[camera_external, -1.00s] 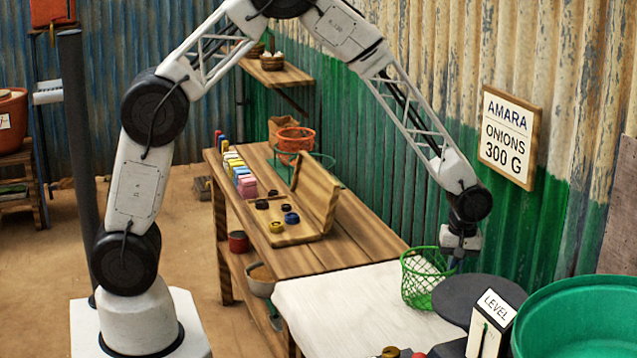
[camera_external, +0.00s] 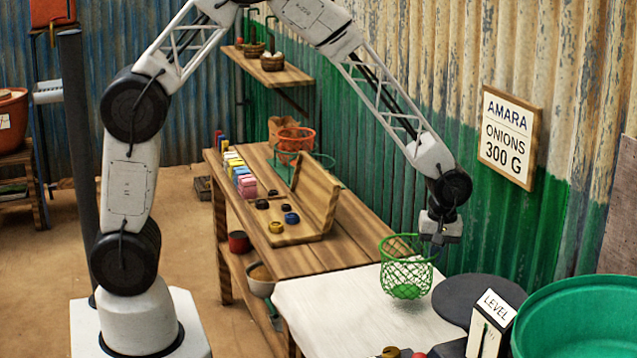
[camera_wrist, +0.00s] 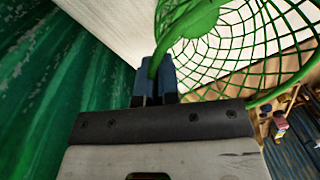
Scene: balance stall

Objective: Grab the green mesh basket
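The green mesh basket (camera_external: 407,268) hangs from my gripper (camera_external: 436,248) above the white cloth at the table's right end. It looks upright and a little clear of the cloth. In the wrist view my gripper's fingers (camera_wrist: 160,80) are closed together on the basket's green rim or handle. The open mesh of the basket (camera_wrist: 235,45) fills the upper right of that view.
A black round platform (camera_external: 475,297) and the LEVEL box (camera_external: 492,318) stand just right of the basket. A large green tub (camera_external: 580,320) is at the far right. A wooden weight case (camera_external: 310,200) stands open on the table. The white cloth (camera_external: 350,305) is mostly clear.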

